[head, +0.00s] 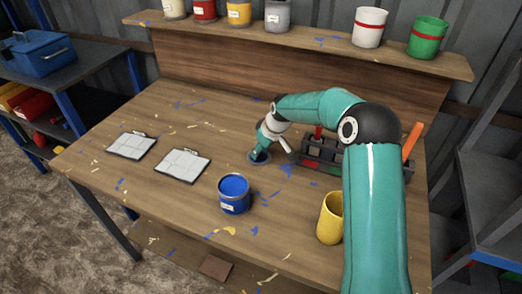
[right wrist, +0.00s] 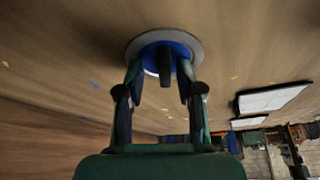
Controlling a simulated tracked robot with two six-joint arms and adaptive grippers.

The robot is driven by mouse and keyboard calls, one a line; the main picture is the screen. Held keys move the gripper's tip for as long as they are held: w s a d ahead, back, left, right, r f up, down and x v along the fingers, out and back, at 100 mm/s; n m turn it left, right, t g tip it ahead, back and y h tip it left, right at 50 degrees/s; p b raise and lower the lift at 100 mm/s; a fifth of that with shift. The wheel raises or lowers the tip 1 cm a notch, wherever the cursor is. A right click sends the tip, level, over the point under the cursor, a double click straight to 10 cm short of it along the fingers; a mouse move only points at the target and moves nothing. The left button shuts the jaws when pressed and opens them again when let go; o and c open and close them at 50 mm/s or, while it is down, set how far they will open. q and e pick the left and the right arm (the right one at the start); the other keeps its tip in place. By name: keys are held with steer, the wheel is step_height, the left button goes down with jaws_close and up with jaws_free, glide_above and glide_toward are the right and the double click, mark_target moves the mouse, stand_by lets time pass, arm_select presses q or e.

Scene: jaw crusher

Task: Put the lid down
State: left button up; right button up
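My right gripper (head: 261,154) is just above the lid. In the right wrist view my right gripper (right wrist: 160,78) has its two fingers spread on either side of the knob, with gaps visible. The blue can (head: 234,195) stands in front of the lid, with blue at its top. My left gripper is not in view.
A yellow cup (head: 330,220) stands right of the blue can. A dark toolbox (head: 321,168) sits behind my right arm. Two white sheets (head: 182,164) (head: 131,146) lie on the left. Several cans line the back shelf (head: 300,38). The table's (head: 110,180) front left is clear.

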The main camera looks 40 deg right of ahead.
steer(key=shift+r, duration=0.1)
steer(key=v, duration=1.2)
steer(key=shift+w, duration=0.1)
